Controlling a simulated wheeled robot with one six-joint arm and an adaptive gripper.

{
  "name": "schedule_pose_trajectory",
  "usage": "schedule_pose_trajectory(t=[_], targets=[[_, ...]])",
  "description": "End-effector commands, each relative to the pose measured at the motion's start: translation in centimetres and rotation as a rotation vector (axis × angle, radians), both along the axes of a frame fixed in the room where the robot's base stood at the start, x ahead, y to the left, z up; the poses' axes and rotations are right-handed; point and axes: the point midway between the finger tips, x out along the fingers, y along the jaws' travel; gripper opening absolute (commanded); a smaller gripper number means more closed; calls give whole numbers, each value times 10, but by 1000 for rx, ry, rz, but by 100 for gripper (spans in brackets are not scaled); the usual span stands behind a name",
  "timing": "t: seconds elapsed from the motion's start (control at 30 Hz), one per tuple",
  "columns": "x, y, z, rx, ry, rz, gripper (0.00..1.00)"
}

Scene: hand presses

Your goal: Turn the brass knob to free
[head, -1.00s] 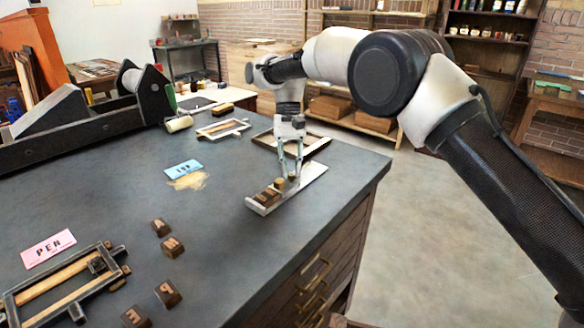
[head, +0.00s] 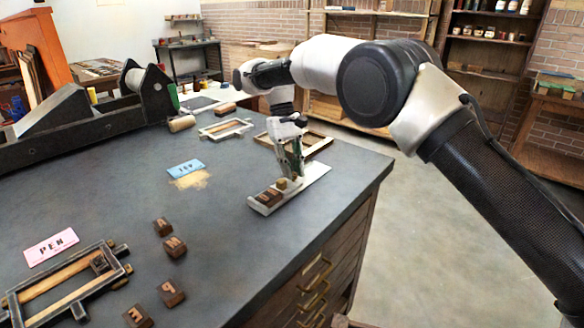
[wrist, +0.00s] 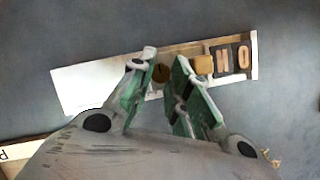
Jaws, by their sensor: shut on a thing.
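A pale composing stick (head: 312,187) lies near the right edge of the dark table. It also shows in the wrist view (wrist: 85,84), with two wooden letter blocks (wrist: 233,60) at its right end and a small tan block (wrist: 203,65) beside them. The round brass knob (wrist: 162,74) stands on the stick between my fingertips. My gripper (head: 290,172) points down over the stick and is shut on the knob; it also shows in the wrist view (wrist: 160,76). The fingers hide most of the knob in the head view.
A wooden frame (head: 318,142) lies just behind the stick, and another frame (head: 225,130) farther left. A blue card (head: 185,168), a pink card (head: 50,246), several loose letter blocks (head: 174,246) and a front-left frame (head: 22,298) are on the table. A dark press (head: 75,130) stands at the left.

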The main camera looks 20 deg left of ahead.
Motion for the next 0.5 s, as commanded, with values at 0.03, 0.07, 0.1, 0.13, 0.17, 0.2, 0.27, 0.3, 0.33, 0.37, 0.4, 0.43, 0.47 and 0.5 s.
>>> schedule_pose_trajectory(t=[0.03,0.07,0.1,0.13,0.17,0.2,0.27,0.3,0.33,0.37,0.4,0.43,0.47,0.5], targets=[[0,0,0,1,-1,0,0],[0,0,0,1,-1,0,0],[0,0,0,1,-1,0,0],[0,0,0,1,-1,0,0],[0,0,0,1,-1,0,0],[0,0,0,1,-1,0,22],[0,0,0,1,-1,0,33],[0,0,0,0,-1,-1,40],[0,0,0,0,-1,-1,42],[0,0,0,1,0,-1,42],[0,0,0,1,0,-1,42],[0,0,0,0,0,-1,42],[0,0,0,0,0,-1,42],[0,0,0,0,0,-1,42]])
